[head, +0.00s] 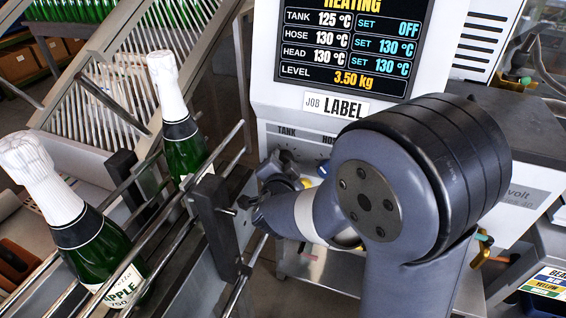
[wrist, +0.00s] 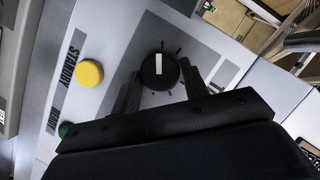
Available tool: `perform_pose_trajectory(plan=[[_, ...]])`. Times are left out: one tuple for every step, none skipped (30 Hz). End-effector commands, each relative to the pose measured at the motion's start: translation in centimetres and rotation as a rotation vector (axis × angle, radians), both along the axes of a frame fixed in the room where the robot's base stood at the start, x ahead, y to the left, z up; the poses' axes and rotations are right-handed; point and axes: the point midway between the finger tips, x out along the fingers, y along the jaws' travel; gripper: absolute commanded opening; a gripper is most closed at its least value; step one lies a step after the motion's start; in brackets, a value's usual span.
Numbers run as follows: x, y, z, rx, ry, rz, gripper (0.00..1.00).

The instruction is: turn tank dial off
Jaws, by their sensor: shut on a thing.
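The heating unit's screen (head: 352,45) reads TANK 125 °C with SET OFF, and HOSE and HEAD 130 °C with SET 130 °C. In the wrist view, a round black dial (wrist: 158,72) with a white pointer line sits between the two fingers of my gripper (wrist: 158,92). The gripper is shut on this dial. The pointer lies roughly straight up in the wrist picture. In the head view my gripper (head: 275,180) is at the unit's front panel below the TANK label (head: 287,131), and my wrist and arm hide most of the dials.
A yellow button (wrist: 89,73) and a green one (wrist: 66,130) sit beside the dial near a STANDBY label. Foil-capped green bottles (head: 182,120) stand along a railed conveyor (head: 215,205) left of my gripper. A JOB LABEL plate (head: 336,106) is under the screen.

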Motion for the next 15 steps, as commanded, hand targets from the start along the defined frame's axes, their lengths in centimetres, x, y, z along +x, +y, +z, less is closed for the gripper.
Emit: perform_pose_trajectory(plan=[[-0.01, -0.04, -0.06, -0.002, 0.001, 0.0, 0.19], [-0.01, -0.04, -0.06, -0.002, 0.001, 0.0, 0.19], [-0.01, -0.03, -0.05, -0.002, 0.001, 0.0, 0.19], [-0.01, -0.04, -0.06, -0.002, 0.001, 0.0, 0.43], [-0.01, -0.03, -0.05, -0.002, 0.001, 0.0, 0.45], [-0.01, -0.03, -0.05, -0.002, 0.001, 0.0, 0.49], [0.0, -0.03, -0.04, -0.002, 0.001, 0.0, 0.51], [0.0, -0.03, -0.04, -0.002, 0.001, 0.0, 0.54], [0.0, -0.02, -0.04, -0.001, 0.0, 0.0, 0.57], [0.0, -0.03, -0.03, -0.001, 0.0, 0.0, 0.59], [-0.01, -0.02, -0.02, -0.001, 0.0, 0.0, 0.62], [-0.01, -0.02, -0.02, -0.001, 0.0, 0.0, 0.64], [0.0, -0.01, -0.01, -0.001, 0.0, 0.0, 0.64], [0.0, -0.01, -0.01, -0.001, 0.0, 0.0, 0.64], [0.0, -0.01, -0.01, -0.001, 0.0, 0.0, 0.64]])
